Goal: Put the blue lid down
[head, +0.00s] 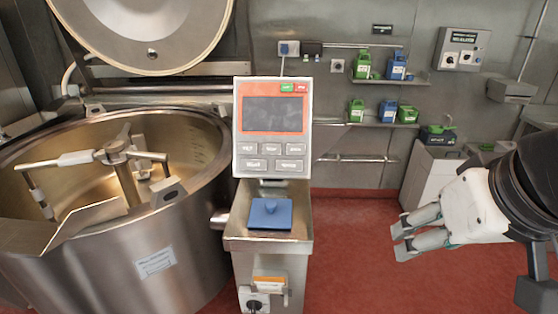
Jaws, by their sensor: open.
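The blue lid (270,213) lies flat in the metal tray (236,226) below the control panel, with a small raised grip on its top. My gripper (401,242) is at the right, well apart from the lid, over the red floor. Its fingers point left and are open and empty.
A large steel kettle (185,235) with a mixing arm fills the left, its round cover (150,35) raised above. The control panel (272,128) stands behind the tray. Wall shelves (375,122) hold several green and blue containers. A white cabinet (425,180) stands behind my gripper.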

